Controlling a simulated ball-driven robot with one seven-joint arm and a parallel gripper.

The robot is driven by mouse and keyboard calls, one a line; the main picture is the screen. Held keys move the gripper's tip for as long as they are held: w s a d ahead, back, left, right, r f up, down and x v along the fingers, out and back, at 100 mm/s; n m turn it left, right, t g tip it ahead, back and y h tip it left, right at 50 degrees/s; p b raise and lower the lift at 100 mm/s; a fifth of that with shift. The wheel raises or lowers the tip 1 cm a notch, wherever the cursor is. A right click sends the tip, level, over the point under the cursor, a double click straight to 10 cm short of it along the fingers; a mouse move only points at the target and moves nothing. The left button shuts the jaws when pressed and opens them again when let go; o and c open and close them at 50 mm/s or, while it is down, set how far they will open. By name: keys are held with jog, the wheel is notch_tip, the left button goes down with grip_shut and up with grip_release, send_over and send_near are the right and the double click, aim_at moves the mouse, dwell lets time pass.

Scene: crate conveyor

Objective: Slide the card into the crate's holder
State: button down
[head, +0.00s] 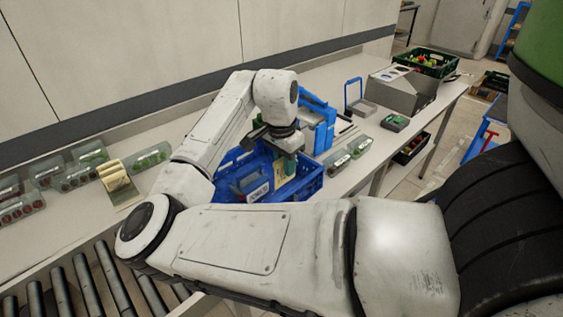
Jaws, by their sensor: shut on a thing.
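The blue crate (308,184) stands on the worktop in the middle of the head view, partly hidden by my arm. My gripper (287,150) is over the crate, pointing down. It is shut on the card (281,176), a small pale beige piece just below the fingers; the fingertips and much of the card are hard to make out. A white printed label (258,192) shows at the crate's near side. I cannot tell which part of the crate is the holder, or whether the card touches it.
A beige stack in a stand (118,184) and clear tubs of produce (85,170) are left of the crate. More tubs (345,157), a blue device (318,125) and a grey box (402,88) are to the right. Conveyor rollers (85,280) lie at the front left.

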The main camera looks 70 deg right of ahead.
aim_at(284, 183)
notch_tip(284, 183, down, 6)
jog(key=b, duration=0.4)
jog(key=shift+w+r, duration=0.1)
jog(key=shift+r, duration=0.15)
jog(key=shift+f, duration=0.35)
jog(key=shift+a, duration=0.1)
jog(key=shift+f, duration=0.25)
dwell(0.8)
jog(key=shift+f, duration=0.35)
jog(key=shift+f+b, duration=1)
jog(key=shift+f, duration=0.55)
dwell(0.5)
jog(key=shift+f, duration=0.2)
